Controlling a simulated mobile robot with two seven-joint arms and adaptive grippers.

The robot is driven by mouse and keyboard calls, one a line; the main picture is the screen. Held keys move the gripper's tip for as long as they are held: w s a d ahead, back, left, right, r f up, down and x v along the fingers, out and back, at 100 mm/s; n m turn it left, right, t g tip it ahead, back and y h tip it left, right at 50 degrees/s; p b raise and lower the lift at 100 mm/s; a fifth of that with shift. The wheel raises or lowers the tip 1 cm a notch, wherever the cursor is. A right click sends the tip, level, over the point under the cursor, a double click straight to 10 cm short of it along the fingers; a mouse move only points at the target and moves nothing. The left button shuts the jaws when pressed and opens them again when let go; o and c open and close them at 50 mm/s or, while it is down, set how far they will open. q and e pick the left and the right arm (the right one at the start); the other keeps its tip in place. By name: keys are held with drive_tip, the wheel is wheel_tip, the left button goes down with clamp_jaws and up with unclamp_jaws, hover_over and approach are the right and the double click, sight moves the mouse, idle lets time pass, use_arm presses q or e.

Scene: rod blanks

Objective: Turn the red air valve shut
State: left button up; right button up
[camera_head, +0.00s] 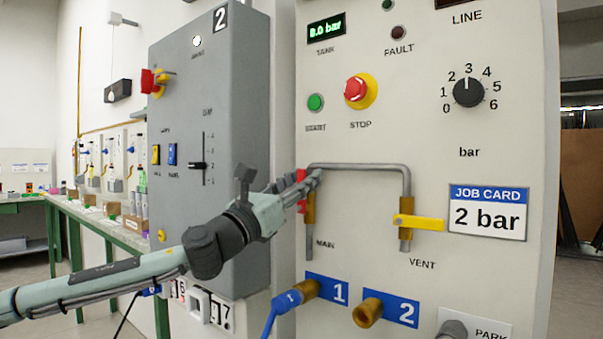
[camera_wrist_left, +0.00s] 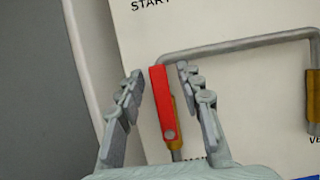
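The red valve handle (camera_head: 301,192) is at the MAIN pipe on the light panel, mostly hidden behind my left gripper (camera_head: 305,181) in the head view. In the left wrist view the red handle (camera_wrist_left: 162,100) points nearly upright, in line with the brass valve body (camera_wrist_left: 176,117) and pipe. My left gripper (camera_wrist_left: 160,74) is open, with one finger on each side of the handle. A gap shows on both sides, so neither finger clearly touches it. My right gripper is in neither view.
A yellow valve handle (camera_head: 420,222) lies sideways on the VENT pipe to the right. A grey pipe (camera_head: 360,167) joins both valves. Below are a blue hose (camera_head: 282,303) in port 1 and an open brass port 2 (camera_head: 367,313). A grey cabinet (camera_head: 205,140) stands close on the left.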

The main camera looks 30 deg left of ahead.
use_arm(q)
drive_tip(key=shift+c, duration=0.5)
clamp_jaws()
